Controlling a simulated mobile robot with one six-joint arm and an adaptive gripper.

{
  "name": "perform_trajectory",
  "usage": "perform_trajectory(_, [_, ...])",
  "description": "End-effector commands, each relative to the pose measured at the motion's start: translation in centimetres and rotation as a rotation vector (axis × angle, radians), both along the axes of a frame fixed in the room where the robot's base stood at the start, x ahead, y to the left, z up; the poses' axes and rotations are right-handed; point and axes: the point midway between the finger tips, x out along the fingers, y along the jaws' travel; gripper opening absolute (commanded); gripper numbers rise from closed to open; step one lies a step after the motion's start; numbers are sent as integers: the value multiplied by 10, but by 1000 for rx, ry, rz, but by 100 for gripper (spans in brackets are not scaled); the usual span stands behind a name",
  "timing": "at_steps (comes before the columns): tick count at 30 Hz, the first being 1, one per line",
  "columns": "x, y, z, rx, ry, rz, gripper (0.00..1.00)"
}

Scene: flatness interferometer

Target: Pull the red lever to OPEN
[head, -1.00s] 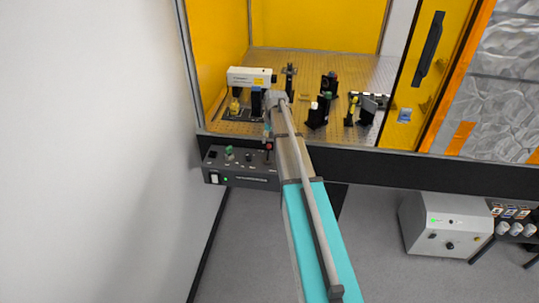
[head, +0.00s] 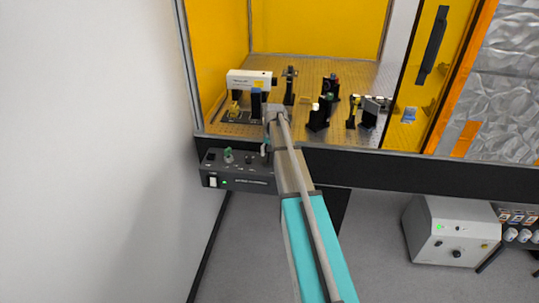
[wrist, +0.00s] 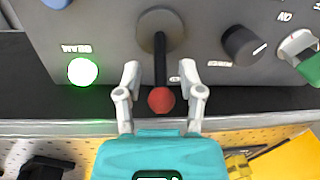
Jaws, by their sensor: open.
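The red lever shows in the wrist view as a red ball knob (wrist: 161,100) on a black rod, which comes from a round dark pivot on the grey control panel (wrist: 100,28). My gripper (wrist: 160,75) is open, with one finger on each side of the rod and knob. Gaps show between the fingers and the lever. In the head view my arm hides the lever, and only a bit of my gripper (head: 265,150) shows at the front of the control box (head: 240,171). The OPEN marking cannot be made out.
A lit green button (wrist: 82,71), a black knob (wrist: 243,46) and a green-tipped switch (wrist: 305,55) flank the lever. Above the box in the head view is the enclosure's perforated bench (head: 300,112) with optics. A white wall stands left.

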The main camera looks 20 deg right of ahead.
Motion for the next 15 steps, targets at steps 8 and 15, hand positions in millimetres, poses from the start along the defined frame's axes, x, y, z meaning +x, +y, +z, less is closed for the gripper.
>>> perform_trajectory(8, [0,0,0,0,0,0,50])
perform_trajectory(15, [0,0,0,0,0,0,5])
